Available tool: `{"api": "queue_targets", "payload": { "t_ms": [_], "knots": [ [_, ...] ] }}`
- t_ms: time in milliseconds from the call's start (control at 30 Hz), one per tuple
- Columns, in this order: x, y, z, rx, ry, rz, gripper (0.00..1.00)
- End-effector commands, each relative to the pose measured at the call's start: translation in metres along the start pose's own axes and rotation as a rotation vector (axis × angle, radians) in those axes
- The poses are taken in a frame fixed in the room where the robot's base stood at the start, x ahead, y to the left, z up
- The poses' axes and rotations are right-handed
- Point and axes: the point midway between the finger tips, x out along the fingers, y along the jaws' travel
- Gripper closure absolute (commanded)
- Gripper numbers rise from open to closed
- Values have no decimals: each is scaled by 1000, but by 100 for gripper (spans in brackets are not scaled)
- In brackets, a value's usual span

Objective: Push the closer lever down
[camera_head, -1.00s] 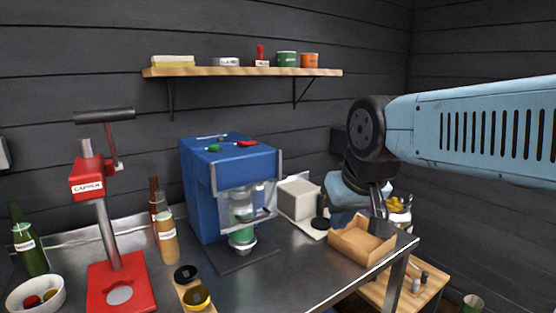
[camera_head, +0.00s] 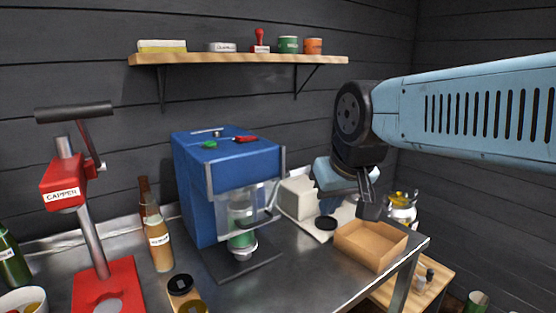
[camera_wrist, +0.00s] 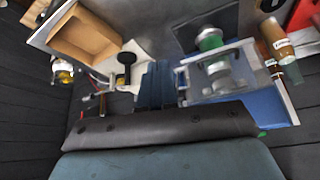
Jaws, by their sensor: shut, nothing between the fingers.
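No part reads "closer" in these views. The blue machine (camera_head: 188,193) stands mid-table with a clear front guard (camera_head: 228,195) and a green can (camera_head: 242,241) inside. A red-handled lever (camera_head: 245,139) lies across its top beside a green part. The can also shows in the wrist view (camera_wrist: 210,39). The red capper (camera_head: 63,181) at left has a raised lever with a black handle (camera_head: 73,112). My gripper (camera_head: 370,206) is shut and empty, right of the blue machine and above the table's right end. Its fingers (camera_wrist: 157,82) point down toward the table in the wrist view.
An open cardboard box (camera_head: 370,246) sits near the table's right edge, below my gripper. A white box (camera_head: 297,197) and a black round part (camera_head: 326,222) lie between it and the machine. Bottles (camera_head: 158,240) stand left of the machine. A loaded shelf (camera_head: 240,58) hangs above.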

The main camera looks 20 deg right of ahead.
Motion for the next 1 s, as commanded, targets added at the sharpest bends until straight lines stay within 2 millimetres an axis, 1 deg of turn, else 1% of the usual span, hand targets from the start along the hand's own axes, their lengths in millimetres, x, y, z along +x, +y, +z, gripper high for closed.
{"api": "queue_targets", "payload": {
  "t_ms": [67,167,267,500,667,800,900,1000],
  "knots": [
    [-2,0,-7,-5,-4,-2,100],
    [-6,-1,-24,-18,-22,-8,100],
    [-10,-2,-52,-41,-50,-17,100],
    [-14,2,-136,-117,-129,-45,100],
    [-8,4,-190,-169,-181,-64,100],
    [4,5,-235,-216,-225,-80,100],
    [13,6,-261,-244,-251,-89,100],
    [21,7,-280,-268,-271,-97,100]
  ]
}}
